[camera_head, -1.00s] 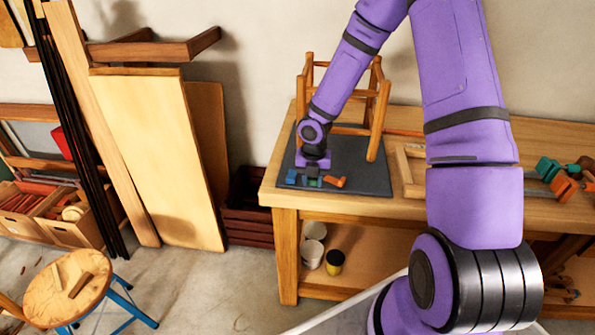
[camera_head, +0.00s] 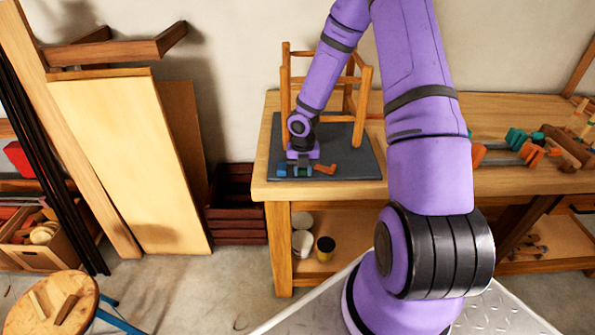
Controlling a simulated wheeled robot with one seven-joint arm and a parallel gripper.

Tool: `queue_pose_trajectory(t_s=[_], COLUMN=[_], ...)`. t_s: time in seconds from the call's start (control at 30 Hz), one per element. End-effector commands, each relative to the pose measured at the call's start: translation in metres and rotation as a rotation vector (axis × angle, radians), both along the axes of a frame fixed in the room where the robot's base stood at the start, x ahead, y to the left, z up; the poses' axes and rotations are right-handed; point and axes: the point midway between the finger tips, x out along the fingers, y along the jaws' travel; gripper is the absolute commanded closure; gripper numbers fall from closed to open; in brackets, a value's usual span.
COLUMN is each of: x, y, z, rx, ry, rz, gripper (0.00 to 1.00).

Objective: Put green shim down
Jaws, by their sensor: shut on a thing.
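My gripper (camera_head: 302,164) is low over the front part of a dark grey mat (camera_head: 350,145) on the workbench. It is shut on the green shim (camera_head: 307,172), a small piece just under the jaws. The fingers hide most of the shim, and I cannot tell whether it touches the mat. A blue piece (camera_head: 282,171) lies close to the left of the gripper. An orange piece (camera_head: 325,169) lies close to the right.
A wooden stool frame (camera_head: 366,92) stands on the mat behind the gripper. Clamps (camera_head: 530,148) lie on the workbench (camera_head: 430,183) to the right. Bare mat shows right of the orange piece. A round-topped stool (camera_head: 50,303) stands on the floor at the left.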

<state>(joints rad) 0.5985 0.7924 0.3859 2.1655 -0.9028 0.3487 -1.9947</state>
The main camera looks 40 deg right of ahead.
Motion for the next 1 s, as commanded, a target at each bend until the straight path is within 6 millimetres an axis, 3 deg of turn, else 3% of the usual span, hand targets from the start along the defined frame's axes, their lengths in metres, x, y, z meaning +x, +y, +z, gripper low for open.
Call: queue_pose_trajectory(t_s=[0.2,0.23,0.33,0.73,1.0], x=[0.0,0.0,0.0,0.0,0.0], y=[0.001,0.001,0.001,0.0,0.0], z=[-0.003,-0.003,-0.003,0.005,0.052], rx=[0.0,0.001,0.001,-0.001,-0.001], ry=[0.0,-0.001,-0.001,-0.001,-0.004], rz=[0.002,0.002,0.001,-0.002,-0.003], gripper=[0.87,0.66,0.43,0.43,0.43])
